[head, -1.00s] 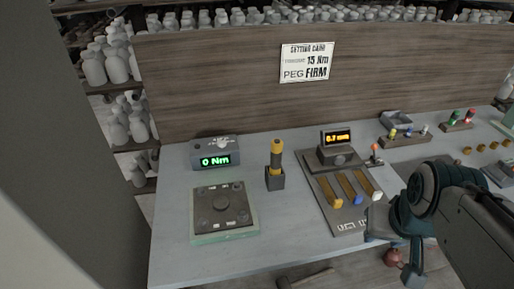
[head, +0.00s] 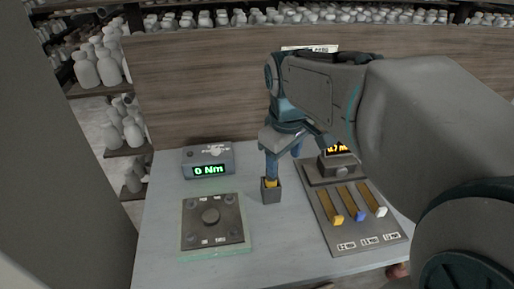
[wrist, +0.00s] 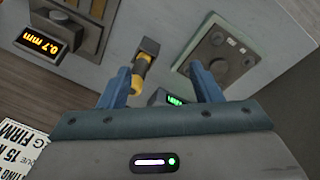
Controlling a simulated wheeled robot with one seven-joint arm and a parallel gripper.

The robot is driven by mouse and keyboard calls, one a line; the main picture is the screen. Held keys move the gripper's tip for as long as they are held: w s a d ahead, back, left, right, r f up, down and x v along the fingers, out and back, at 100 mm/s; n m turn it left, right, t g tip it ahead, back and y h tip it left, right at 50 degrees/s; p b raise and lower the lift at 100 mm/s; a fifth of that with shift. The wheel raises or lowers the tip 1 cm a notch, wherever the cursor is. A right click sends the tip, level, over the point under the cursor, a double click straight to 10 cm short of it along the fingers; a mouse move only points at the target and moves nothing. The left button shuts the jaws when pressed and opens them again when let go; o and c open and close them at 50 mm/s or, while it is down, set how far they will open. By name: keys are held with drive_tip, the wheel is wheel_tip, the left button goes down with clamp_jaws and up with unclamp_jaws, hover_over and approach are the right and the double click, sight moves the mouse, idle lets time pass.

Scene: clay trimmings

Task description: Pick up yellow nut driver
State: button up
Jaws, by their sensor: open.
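The yellow nut driver, with its black band and yellow end, stands in a small dark holder block (head: 271,195). In the head view only a little of its yellow part (head: 270,184) shows below my finger. My gripper (head: 284,168) is over the holder with its fingers pointing down. In the wrist view the nut driver (wrist: 140,71) appears between the spread fingers of my gripper (wrist: 160,78), closer to the left finger. The gripper is open and holds nothing. I cannot tell whether the left finger touches the driver.
A grey box reading 0 Nm (head: 208,162) and a square plate on a green mat (head: 213,252) are left of the holder. A panel with yellow, blue and white levers (head: 362,232) is to the right. A wooden backboard (head: 200,85) rises behind the bench.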

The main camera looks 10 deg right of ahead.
drive_tip(key=w+n, duration=0.2)
drive_tip(key=w, duration=0.2)
drive_tip(key=w+n+g+b, duration=0.1)
drive_tip(key=w+n, duration=0.2)
drive_tip(key=w, duration=0.1)
drive_tip(key=w+n+b, duration=0.1)
drive_tip(key=w+n, duration=0.2)
drive_tip(key=w, duration=0.1)
drive_tip(key=shift+w+a+f+g+y, duration=0.2)
drive_tip(key=shift+a+g+y, duration=0.1)
drive_tip(key=shift+a+g, duration=0.1)
drive_tip(key=shift+w+f, duration=0.1)
drive_tip(key=shift+f, duration=0.05)
wheel_tip(320, 180, down, 8)
drive_tip(key=shift+d+r, duration=0.1)
drive_tip(key=f, duration=0.3)
drive_tip(key=d+f, duration=0.1)
drive_tip(key=f, duration=0.1)
drive_tip(key=shift+w+d+f, duration=0.1)
drive_tip(key=shift+w+f, duration=0.15)
drive_tip(key=c, duration=1.2)
